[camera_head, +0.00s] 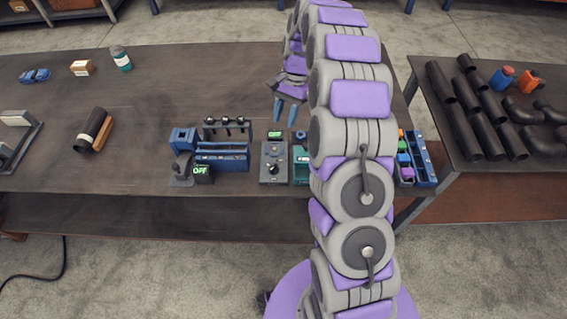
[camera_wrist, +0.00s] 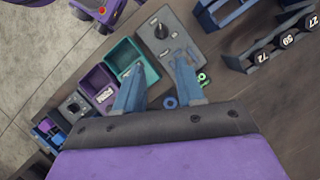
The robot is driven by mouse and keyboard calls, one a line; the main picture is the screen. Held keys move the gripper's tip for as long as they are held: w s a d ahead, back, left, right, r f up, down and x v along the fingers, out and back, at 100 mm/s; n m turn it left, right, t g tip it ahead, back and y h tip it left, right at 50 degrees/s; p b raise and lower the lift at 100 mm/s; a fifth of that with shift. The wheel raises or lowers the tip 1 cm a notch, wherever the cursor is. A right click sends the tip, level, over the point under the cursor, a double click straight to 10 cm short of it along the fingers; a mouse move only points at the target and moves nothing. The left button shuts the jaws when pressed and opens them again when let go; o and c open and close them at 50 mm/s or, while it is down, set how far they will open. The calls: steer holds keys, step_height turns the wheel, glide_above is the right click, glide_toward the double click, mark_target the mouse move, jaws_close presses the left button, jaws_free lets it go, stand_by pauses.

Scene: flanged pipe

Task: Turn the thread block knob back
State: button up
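A grey block (camera_head: 274,172) with a black knob (camera_head: 273,169) on top stands near the front edge of the table. My gripper (camera_head: 291,112) is above the table behind the block. Its two blue fingers stand apart with nothing between them, as the wrist view (camera_wrist: 157,76) also shows. The knob is apart from both fingers.
A teal bin (camera_wrist: 125,55) and a purple bin (camera_wrist: 98,82) stand beside the block. A blue machine (camera_head: 222,157) with an OFF display (camera_head: 201,170) is to its left. A blue tray of coloured parts (camera_head: 424,163) lies right.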

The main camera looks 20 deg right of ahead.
mark_target(274, 166)
steer(key=b+x, duration=0.1)
steer(key=x, duration=0.8)
steer(key=b+x, duration=0.1)
steer(key=x, duration=0.8)
steer(key=shift+w+a, duration=0.1)
steer(key=shift+w, duration=0.15)
steer(key=shift+d+f, duration=0.15)
steer(key=shift+d, duration=0.05)
steer(key=shift+d, duration=0.1)
jaws_close()
